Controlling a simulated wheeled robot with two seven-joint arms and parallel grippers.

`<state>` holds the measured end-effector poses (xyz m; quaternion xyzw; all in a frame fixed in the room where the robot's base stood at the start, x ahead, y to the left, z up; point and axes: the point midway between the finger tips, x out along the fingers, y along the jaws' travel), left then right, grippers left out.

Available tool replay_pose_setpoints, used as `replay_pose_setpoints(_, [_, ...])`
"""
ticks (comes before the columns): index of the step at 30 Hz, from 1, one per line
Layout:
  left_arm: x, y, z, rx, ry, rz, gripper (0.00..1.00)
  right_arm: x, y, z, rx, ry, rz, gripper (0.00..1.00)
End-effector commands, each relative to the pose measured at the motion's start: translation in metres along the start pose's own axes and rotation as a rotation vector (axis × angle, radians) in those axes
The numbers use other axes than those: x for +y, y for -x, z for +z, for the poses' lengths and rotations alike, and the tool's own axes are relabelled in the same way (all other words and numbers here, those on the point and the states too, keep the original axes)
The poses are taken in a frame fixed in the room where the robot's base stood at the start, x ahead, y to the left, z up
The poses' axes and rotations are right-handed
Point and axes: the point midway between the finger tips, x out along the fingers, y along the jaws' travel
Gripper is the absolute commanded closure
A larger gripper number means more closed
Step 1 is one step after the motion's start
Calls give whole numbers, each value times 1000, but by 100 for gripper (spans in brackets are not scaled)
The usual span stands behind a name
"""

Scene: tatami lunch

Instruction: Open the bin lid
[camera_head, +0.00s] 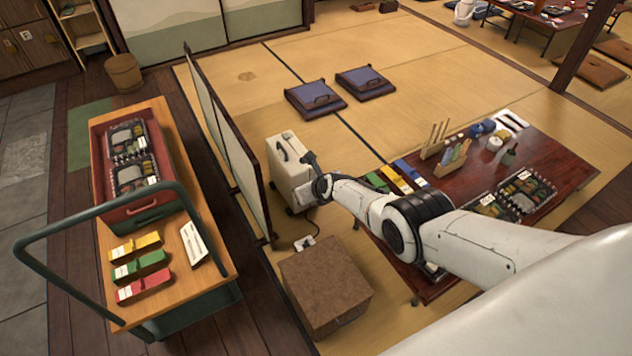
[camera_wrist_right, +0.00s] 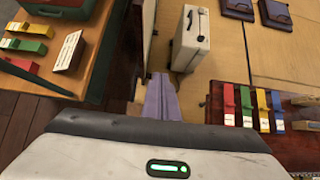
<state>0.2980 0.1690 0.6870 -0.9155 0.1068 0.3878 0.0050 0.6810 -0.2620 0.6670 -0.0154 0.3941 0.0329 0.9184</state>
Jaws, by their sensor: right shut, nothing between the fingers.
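No thing is clearly marked as the bin. A round brown lidded tub (camera_head: 123,73) stands on the dark floor at the upper left of the head view, and its top looks closed. A square brown box (camera_head: 325,284) with a flat, closed-looking top sits on the floor at the lower middle. I cannot tell which is the bin. My right gripper (camera_head: 308,157) is raised beside an upright white case (camera_head: 283,178). In the wrist view its fingers (camera_wrist_right: 160,88) are together and empty, with the case (camera_wrist_right: 190,42) beyond them. My left gripper is out of view.
A wooden cart (camera_head: 185,255) with a green rail, a red crate (camera_head: 105,207) and coloured boxes stands at the left. A folding screen (camera_head: 232,150) lies between cart and case. A low dark table (camera_head: 560,160) with lunch boxes is at the right.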

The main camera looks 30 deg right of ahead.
Motion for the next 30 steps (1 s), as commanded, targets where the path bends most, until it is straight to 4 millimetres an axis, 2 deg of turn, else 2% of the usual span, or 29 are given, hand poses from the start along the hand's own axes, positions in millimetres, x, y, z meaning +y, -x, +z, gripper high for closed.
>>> replay_pose_setpoints(6, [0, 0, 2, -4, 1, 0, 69, 4, 0, 1, 1, 12, 4, 100])
replay_pose_setpoints(8, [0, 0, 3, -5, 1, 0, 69, 3, -1, -5, 3, 46, 3, 100])
replay_pose_setpoints(11, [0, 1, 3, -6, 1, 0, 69, -2, -2, -24, 1, 195, -5, 100])
replay_pose_setpoints(14, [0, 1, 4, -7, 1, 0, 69, -5, -1, -61, 4, 485, -9, 100])
replay_pose_setpoints(16, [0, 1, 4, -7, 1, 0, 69, -3, 6, -91, 6, 737, -8, 100])
replay_pose_setpoints(20, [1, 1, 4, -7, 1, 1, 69, 8, 29, -142, 2, 1215, 4, 100])
replay_pose_setpoints(24, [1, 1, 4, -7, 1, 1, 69, 29, 69, -192, -18, 1722, 25, 100])
replay_pose_setpoints(26, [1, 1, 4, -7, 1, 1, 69, 40, 91, -210, -34, 1933, 34, 100])
replay_pose_setpoints(30, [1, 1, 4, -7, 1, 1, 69, 71, 152, -243, -91, 2409, 45, 100])
